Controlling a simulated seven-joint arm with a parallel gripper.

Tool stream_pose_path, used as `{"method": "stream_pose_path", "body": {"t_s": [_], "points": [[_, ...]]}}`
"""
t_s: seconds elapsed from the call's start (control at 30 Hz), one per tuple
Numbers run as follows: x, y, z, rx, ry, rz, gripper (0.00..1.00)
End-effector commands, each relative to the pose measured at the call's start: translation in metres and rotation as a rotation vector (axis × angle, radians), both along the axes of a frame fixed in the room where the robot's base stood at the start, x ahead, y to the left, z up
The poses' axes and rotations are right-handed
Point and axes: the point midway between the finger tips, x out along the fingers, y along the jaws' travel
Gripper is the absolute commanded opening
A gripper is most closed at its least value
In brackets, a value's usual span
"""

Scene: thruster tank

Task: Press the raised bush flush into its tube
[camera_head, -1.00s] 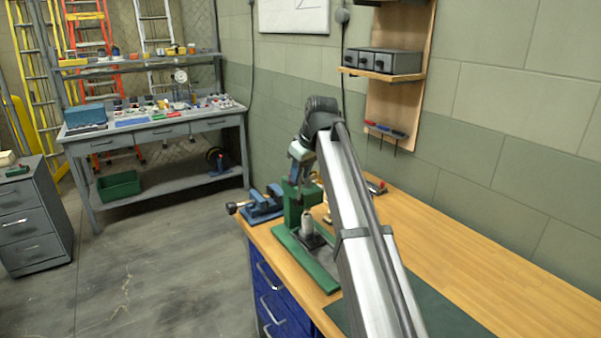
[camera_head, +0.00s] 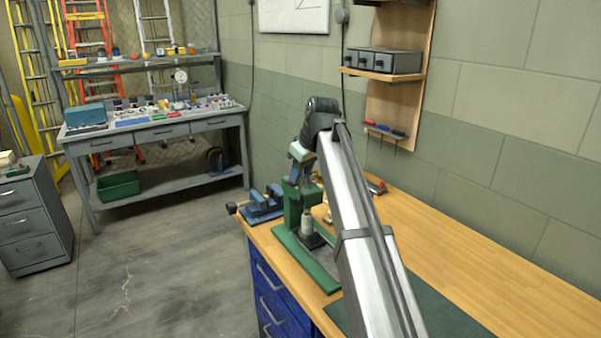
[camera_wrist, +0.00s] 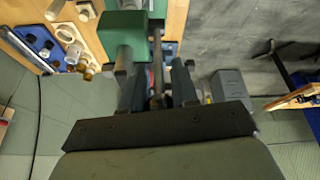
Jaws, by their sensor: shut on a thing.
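The green press (camera_head: 292,205) stands near the bench's left edge on a green base (camera_head: 318,272). A pale grey cylinder, seemingly the tube with its bush (camera_head: 307,222), stands upright on the press's dark plate. The bush cannot be told apart from the tube at this size. My gripper (camera_head: 298,182) is at the top of the press, partly blurred into it. In the wrist view, my gripper (camera_wrist: 157,85) has its dark fingers on both sides of a thin upright bar, the press lever (camera_wrist: 157,55), beside the green press head (camera_wrist: 122,28). It is shut on that bar.
A blue vise-like fixture (camera_head: 263,205) sits on the bench left of the press. A dark green mat (camera_head: 440,305) lies at the front; the wooden bench to the right is clear.

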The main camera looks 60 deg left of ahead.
Motion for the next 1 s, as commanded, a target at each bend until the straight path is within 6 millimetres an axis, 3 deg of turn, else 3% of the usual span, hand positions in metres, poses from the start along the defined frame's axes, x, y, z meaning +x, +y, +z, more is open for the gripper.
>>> {"method": "stream_pose_path", "body": {"t_s": [0.37, 1.0], "points": [[-0.001, -0.026, -0.008, 0.183, 0.0, -0.004, 0.0], [-0.001, -0.073, -0.043, 0.759, 0.002, -0.004, 0.0]]}}
